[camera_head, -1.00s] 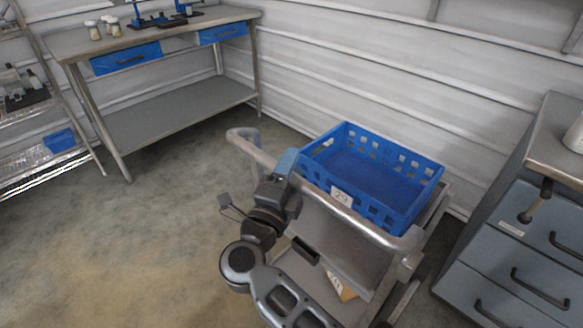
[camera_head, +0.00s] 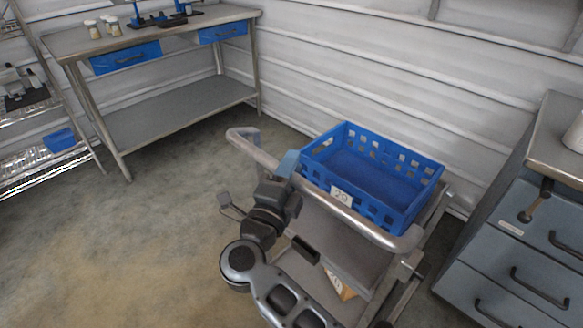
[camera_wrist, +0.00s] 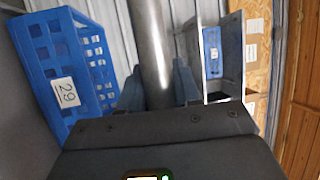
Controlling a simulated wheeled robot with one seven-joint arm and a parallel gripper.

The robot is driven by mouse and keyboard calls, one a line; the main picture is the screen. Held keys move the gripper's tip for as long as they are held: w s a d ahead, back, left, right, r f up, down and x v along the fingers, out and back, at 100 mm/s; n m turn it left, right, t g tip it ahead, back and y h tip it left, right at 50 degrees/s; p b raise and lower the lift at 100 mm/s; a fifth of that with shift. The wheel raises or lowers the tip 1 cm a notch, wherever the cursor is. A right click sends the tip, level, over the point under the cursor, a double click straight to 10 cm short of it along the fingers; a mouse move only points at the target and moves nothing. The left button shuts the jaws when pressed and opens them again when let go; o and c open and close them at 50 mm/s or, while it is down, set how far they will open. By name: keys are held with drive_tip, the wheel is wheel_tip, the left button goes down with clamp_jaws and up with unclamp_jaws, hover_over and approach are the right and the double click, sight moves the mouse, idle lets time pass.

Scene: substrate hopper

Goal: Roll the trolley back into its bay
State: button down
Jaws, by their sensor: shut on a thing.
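The trolley is a grey metal cart with a tubular push handle (camera_head: 335,205) along its near side. A blue crate (camera_head: 372,172) labelled 29 sits on its top shelf; the crate also shows at the left in the wrist view (camera_wrist: 62,65). My gripper (camera_head: 285,165) is shut on the handle, left of its middle. In the wrist view the handle bar (camera_wrist: 152,50) runs between the two fingers of my gripper (camera_wrist: 158,88). The trolley's wheels are not clearly visible. A marked bay cannot be made out.
A workbench (camera_head: 180,104) with blue drawers stands at back left, beside a wire shelf rack (camera_head: 48,152). A grey drawer cabinet (camera_head: 515,255) stands close to the trolley's right. The corrugated wall (camera_head: 370,80) is behind the trolley. Open floor (camera_head: 130,240) lies to the left.

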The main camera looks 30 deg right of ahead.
drive_tip(key=w+d+b, duration=0.4)
drive_tip(key=w+d, duration=0.1)
drive_tip(key=d, duration=1.1)
drive_tip(key=w+d+b, duration=0.4)
drive_tip(key=w+d, duration=0.1)
drive_tip(key=d, duration=1.1)
drive_tip(key=w+d+b, duration=0.4)
drive_tip(key=w+d, duration=0.1)
drive_tip(key=d, duration=1.2)
drive_tip(key=shift+w, duration=0.35)
drive_tip(key=c, duration=1)
unclamp_jaws()
drive_tip(key=shift+f, duration=0.1)
drive_tip(key=shift+c, duration=0.2)
drive_tip(key=shift+o, duration=0.8)
